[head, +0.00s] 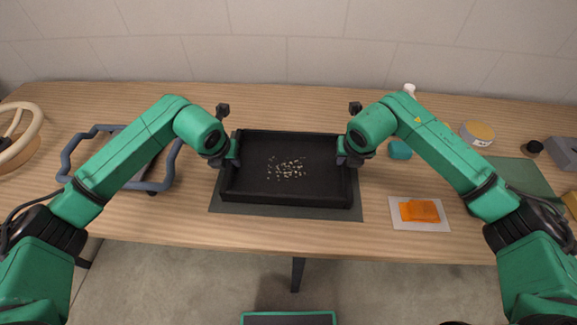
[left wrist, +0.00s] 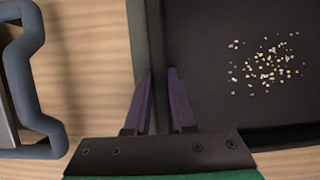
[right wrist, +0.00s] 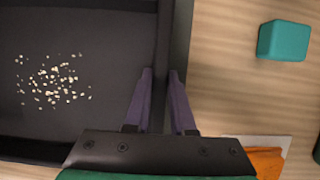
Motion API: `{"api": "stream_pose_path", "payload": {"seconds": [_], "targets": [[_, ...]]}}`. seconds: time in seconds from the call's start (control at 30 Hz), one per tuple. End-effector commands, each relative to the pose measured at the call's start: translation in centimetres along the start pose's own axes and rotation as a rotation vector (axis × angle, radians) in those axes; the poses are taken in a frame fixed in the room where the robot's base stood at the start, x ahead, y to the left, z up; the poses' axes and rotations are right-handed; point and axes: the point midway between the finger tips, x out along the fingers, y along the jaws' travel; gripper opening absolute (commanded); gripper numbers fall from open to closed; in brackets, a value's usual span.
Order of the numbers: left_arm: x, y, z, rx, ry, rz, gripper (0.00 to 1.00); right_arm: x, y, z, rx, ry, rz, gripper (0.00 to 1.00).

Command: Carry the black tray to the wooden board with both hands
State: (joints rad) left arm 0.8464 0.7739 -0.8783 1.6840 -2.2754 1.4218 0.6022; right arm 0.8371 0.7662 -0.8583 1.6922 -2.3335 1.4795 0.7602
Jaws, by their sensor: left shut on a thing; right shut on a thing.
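The black tray (head: 320,185) is in the middle of the head view, over a dark grey-green mat (head: 285,211). Several small pale bits (head: 286,168) lie in it. My left gripper (head: 233,155) is shut on the tray's left wall; the left wrist view shows purple fingers (left wrist: 160,75) on both sides of that wall. My right gripper (head: 343,156) is shut on the right wall, also with one finger (right wrist: 162,75) on each side. The tray looks level. I cannot tell whether it touches the mat. I cannot make out a separate wooden board on the wood-grained table.
A blue-grey handled frame (head: 70,165) stands left of the tray. An orange packet (head: 420,211) on a white sheet, a teal block (head: 400,150) and a round tin (head: 477,133) lie to the right. The wooden table (head: 300,232) is clear in front of the mat.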

Motion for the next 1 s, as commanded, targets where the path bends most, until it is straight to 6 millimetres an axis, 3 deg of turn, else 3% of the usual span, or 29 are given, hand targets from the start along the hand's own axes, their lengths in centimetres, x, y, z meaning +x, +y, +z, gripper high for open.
{"api": "stream_pose_path", "payload": {"seconds": [0.57, 1.0], "targets": [[-0.5, 0.0, 0.3, -0.001, -0.005, -0.001, 0.00, -0.5, 0.0, 0.3, 0.001, -0.005, 0.002, 0.00], [-4.9, 0.0, 2.1, -0.001, -0.004, -0.001, 0.00, -5.0, 0.0, 2.1, 0.001, -0.003, 0.002, 0.00]]}}
